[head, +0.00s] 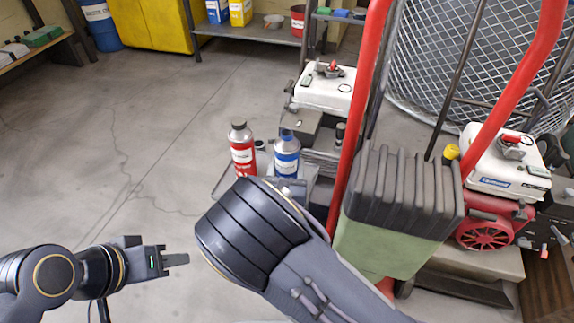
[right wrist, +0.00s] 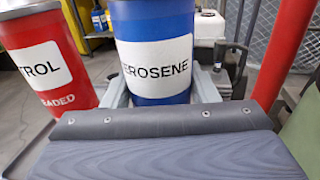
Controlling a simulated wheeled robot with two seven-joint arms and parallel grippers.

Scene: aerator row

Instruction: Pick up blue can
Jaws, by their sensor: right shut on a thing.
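The blue can (head: 286,162) has a dark cap and a white label. In the right wrist view the blue can (right wrist: 153,55) reads "EROSENE" and stands between the fingers of my right gripper (right wrist: 160,92), which is shut on it. In the head view my right forearm hides most of that gripper and the can's base. The red can (head: 243,152) stands just left of the blue one; in the right wrist view it (right wrist: 40,65) is labelled "TROL". My left gripper (head: 176,260) is low at the left, away from the cans, seen edge-on, so its opening cannot be judged.
A red-framed hand truck (head: 346,150) and a green box with a black ribbed top (head: 405,190) stand close to the right of the cans. White-topped engines (head: 325,90) sit behind and right. A shelf (head: 260,30) is at the back. The floor at left is clear.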

